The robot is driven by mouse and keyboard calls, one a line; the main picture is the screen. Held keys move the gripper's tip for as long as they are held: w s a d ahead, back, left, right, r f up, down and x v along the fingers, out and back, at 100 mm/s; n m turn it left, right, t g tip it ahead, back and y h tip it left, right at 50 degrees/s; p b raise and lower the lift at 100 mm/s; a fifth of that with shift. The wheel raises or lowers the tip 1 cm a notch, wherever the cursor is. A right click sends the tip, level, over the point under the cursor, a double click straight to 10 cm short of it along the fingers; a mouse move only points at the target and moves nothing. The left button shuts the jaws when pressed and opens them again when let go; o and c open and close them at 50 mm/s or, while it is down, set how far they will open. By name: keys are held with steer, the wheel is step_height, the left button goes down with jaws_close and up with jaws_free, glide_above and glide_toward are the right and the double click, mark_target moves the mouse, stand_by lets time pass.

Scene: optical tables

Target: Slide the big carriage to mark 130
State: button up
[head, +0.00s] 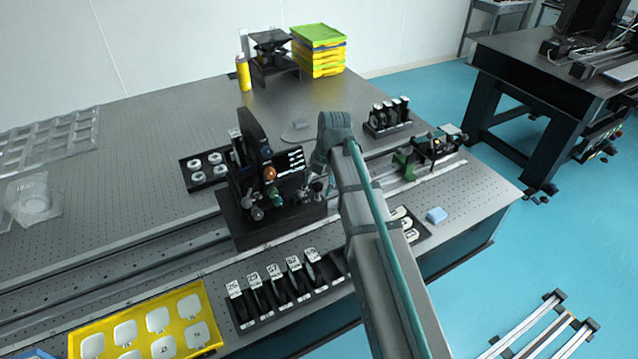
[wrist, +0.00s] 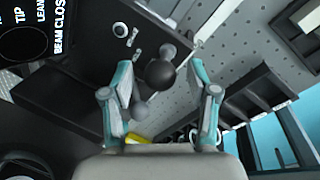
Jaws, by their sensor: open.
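The big carriage (head: 280,222) is a black block with an upright dark plate and several knobs, sitting on the long rail (head: 120,272) near the middle of the table. My gripper (head: 318,186) is at the carriage's right side in the head view, partly hidden by my arm. In the wrist view my gripper (wrist: 160,82) is open, its two teal-and-grey fingers apart. A dark round knob (wrist: 160,74) shows between and just beyond the fingertips; I cannot tell whether they touch it. The scale's numbers, mark 130 included, are not readable.
A smaller carriage with green parts (head: 428,152) stands farther right along the rail. A rack of numbered plates (head: 285,292) and a yellow tray (head: 215,300) lie in front. A black tray with white rings (head: 190,182) is behind. The rail left of the big carriage looks clear.

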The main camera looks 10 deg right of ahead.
step_height(320, 180, up, 12)
steer(key=s+d, duration=0.1)
steer(key=shift+s+d, duration=0.2)
steer(key=shift+d, duration=0.2)
steer(key=shift+f, duration=0.1)
